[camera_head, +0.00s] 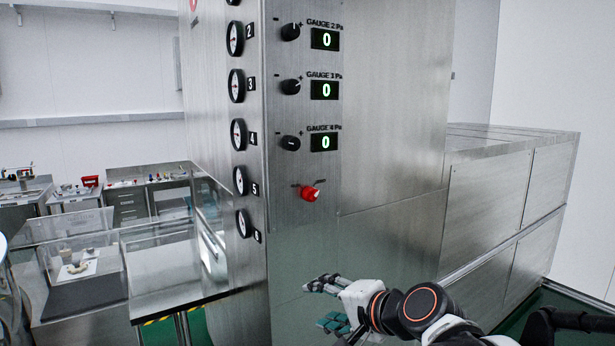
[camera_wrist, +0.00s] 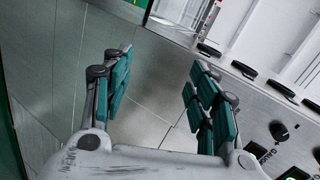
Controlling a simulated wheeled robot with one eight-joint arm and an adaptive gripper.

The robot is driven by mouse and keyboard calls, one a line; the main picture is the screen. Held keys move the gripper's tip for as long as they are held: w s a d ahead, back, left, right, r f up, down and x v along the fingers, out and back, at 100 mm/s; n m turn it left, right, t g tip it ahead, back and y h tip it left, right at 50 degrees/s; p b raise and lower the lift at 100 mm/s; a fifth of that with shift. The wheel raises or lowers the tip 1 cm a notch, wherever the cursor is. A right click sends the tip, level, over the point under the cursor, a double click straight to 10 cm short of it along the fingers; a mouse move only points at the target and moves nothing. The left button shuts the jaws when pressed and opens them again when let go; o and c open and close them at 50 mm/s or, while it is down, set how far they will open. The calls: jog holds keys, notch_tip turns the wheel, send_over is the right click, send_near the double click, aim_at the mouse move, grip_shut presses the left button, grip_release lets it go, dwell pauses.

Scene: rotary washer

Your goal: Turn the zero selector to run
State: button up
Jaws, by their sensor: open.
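A red selector knob (camera_head: 310,193) sits on the steel panel (camera_head: 315,240), below the gauge rows, in the head view. Small marks beside it are too small to read, so I cannot tell its setting. My gripper (camera_head: 320,303) is open and empty, below the red knob and apart from it. In the wrist view my gripper (camera_wrist: 160,95) has its green-padded fingers spread with nothing between them. The red knob does not show in the wrist view.
Black gauge knobs (camera_head: 291,143) and green displays (camera_head: 325,142) are above the red knob. Round dial gauges (camera_head: 241,181) stick out along the panel's left side. A low steel cabinet (camera_head: 500,190) stands at right, a steel table (camera_head: 165,270) at left.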

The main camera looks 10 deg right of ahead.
jog(key=w+d+r+m+t+p, duration=0.3)
jog(key=w+r+m+p, duration=0.2)
jog(key=w+r+m, duration=0.3)
jog(key=m+t+p, duration=0.3)
jog(key=m+p, duration=0.1)
jog(key=m, duration=0.2)
send_near(314, 196)
jog(key=x, duration=0.9)
jog(key=shift+w+a+p, duration=0.2)
jog(key=shift+w+p, duration=0.1)
jog(key=shift+p, duration=0.1)
jog(key=c, duration=1)
